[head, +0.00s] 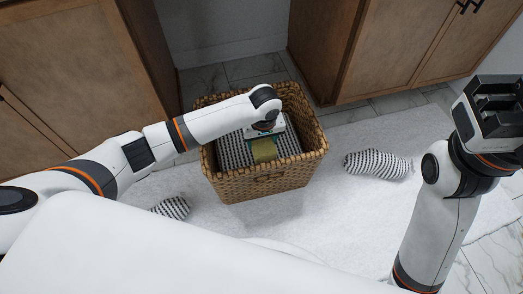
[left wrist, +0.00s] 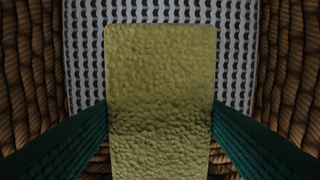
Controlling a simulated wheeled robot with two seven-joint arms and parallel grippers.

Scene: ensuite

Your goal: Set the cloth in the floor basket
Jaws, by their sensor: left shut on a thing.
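The yellow-green, bumpy cloth (head: 264,150) is inside the wicker floor basket (head: 268,186), over a black-and-white patterned fabric (head: 235,152). My left gripper (head: 263,138) reaches down into the basket and is shut on the cloth. In the left wrist view the cloth (left wrist: 160,75) sits between the two green fingers (left wrist: 160,112), with the patterned fabric (left wrist: 85,50) behind it and the woven basket wall (left wrist: 30,75) on both sides. I cannot tell whether the cloth touches the fabric below. My right gripper (head: 494,108) is raised at the right, away from the basket; its jaw gap is unclear.
A patterned sock-like item (head: 378,164) lies on the white rug (head: 335,215) right of the basket. Another patterned item (head: 172,208) lies to its left, partly hidden by my body. Wooden cabinets (head: 75,60) (head: 405,45) stand behind on both sides.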

